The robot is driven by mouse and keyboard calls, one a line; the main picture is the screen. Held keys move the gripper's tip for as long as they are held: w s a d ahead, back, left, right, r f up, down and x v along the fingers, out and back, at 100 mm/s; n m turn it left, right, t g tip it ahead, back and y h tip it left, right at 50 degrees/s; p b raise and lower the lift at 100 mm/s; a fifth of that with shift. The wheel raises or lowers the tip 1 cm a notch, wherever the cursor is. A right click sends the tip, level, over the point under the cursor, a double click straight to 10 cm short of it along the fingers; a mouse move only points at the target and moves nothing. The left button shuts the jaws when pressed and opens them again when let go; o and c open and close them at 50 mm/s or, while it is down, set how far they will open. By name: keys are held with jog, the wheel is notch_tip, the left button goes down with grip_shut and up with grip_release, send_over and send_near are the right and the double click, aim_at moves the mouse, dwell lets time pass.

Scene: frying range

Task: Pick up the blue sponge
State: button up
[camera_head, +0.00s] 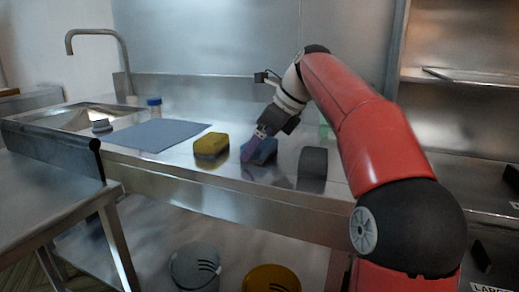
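The blue sponge (268,150) lies on the steel counter, right of a yellow sponge, and is partly covered by my gripper. My gripper (256,147) reaches down from the upper right, with its purple-tinted fingers at the left part of the blue sponge. The fingers overlap the sponge in this view. I cannot tell whether they are closed on it or only beside it.
The yellow sponge (211,145) and a dark block (312,163) flank the blue sponge. A blue-grey mat (158,134), a blue-capped container (154,107) and a sink (75,117) are to the left. Buckets (195,266) stand below the steel counter (200,179).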

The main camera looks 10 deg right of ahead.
jog(key=shift+w+a+f, duration=0.1)
jog(key=shift+f, duration=0.1)
jog(key=c, duration=0.9)
